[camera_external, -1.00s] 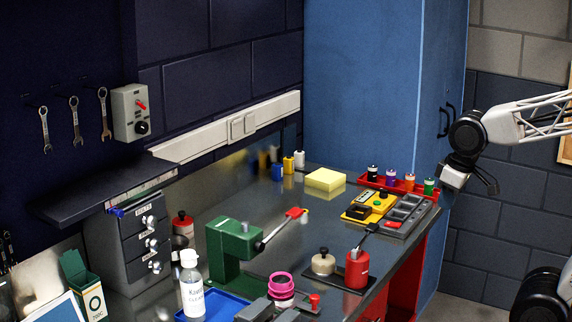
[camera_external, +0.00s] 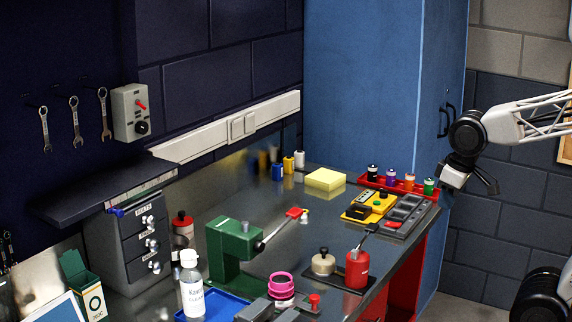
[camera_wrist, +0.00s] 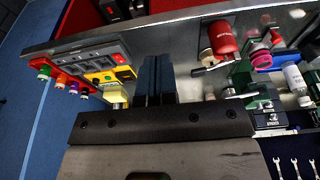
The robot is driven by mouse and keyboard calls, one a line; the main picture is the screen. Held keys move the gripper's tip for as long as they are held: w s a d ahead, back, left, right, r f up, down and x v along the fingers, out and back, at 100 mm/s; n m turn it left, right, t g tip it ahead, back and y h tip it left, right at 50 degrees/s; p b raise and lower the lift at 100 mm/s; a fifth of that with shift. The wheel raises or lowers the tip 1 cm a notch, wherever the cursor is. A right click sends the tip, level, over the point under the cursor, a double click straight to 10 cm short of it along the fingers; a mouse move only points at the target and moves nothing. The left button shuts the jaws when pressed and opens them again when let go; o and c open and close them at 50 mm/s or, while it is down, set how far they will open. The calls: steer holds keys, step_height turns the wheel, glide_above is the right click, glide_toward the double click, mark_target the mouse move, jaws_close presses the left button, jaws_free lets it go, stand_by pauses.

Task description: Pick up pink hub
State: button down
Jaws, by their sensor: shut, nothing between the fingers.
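The pink hub (camera_external: 281,283) stands on the dark bench near the front middle in the external view, a short ring-like piece with a pale lower part. In the wrist view a pink ring (camera_wrist: 262,58) shows at the upper right, partly among other bench items. My gripper (camera_wrist: 155,75) is shut and empty; its dark fingers show side by side in the wrist view. In the external view my gripper is off the bench's right end, near the blue cabinet and far from the hub. Its fingertips are hard to make out there.
A red bottle (camera_external: 357,268) and a grey round-topped pot (camera_external: 323,262) stand right of the hub. A green vise-like stand (camera_external: 232,250) and a white bottle (camera_external: 191,285) are to its left. A yellow tester (camera_external: 368,207) and a grey tray (camera_external: 408,216) lie nearer my arm.

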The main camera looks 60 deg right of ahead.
steer(key=shift+c, duration=0.8)
jaws_free()
steer(key=shift+r, duration=0.1)
steer(key=w+v, duration=0.1)
steer(key=v, duration=0.4)
steer(key=w+a+m+y, duration=0.7)
steer(key=w+a+m, duration=0.25)
steer(key=w, duration=0.35)
steer(key=w+a+m+y, duration=0.6)
steer(key=w+a+m, duration=0.3)
steer(key=w, duration=0.4)
step_height(320, 180, down, 16)
steer(key=d+m, duration=0.1)
steer(key=shift+d, duration=0.2)
